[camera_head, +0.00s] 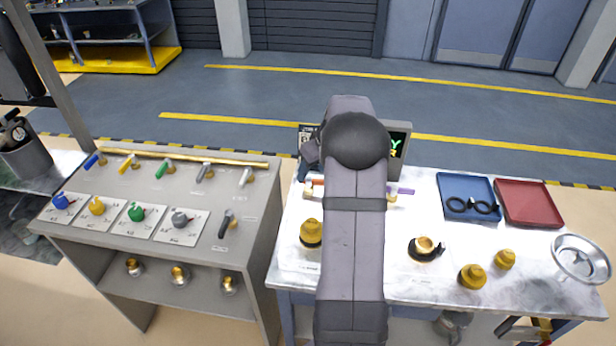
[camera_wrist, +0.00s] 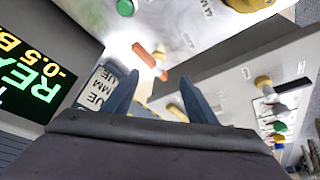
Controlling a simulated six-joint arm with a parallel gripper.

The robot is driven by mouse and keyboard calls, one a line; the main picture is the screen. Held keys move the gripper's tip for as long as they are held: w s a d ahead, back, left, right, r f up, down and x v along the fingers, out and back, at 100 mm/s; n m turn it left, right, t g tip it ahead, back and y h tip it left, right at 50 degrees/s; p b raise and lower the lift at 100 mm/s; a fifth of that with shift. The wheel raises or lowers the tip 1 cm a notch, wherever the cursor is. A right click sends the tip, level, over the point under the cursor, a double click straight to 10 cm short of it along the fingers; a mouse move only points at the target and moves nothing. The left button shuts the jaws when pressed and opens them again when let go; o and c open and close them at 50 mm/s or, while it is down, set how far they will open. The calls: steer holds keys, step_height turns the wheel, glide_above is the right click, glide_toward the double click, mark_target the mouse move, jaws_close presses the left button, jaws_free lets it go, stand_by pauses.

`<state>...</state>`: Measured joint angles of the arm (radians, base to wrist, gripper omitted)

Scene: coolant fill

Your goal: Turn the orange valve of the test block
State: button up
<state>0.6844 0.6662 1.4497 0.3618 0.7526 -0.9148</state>
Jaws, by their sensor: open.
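The orange valve handle (camera_wrist: 143,54) shows in the wrist view as a short orange bar over a bright, pale surface, with a brass part (camera_wrist: 163,74) at its lower right end. In the head view a small piece of the orange handle (camera_head: 315,182) shows just left of my arm; the rest of the test block is largely hidden behind the arm. My gripper (camera_wrist: 157,92) is open, its two dark blue-grey fingers apart with nothing held between them. The handle lies beyond the fingertips, apart from them, nearer the left finger. In the head view my gripper is hidden.
A display with green and yellow letters (camera_wrist: 32,82) stands close left of the fingers. A purple handle (camera_head: 402,190) sits right of my arm. The grey valve bench (camera_head: 250,180) stands at left. Brass caps (camera_head: 472,276), a blue tray (camera_head: 455,184) and a red tray (camera_head: 528,203) lie at right.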

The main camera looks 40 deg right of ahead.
mark_target(308, 180)
steer(key=shift+p+x, duration=1.6)
steer(key=shift+x, duration=2.05)
steer(key=shift+d, duration=0.1)
steer(key=shift+c, duration=0.7)
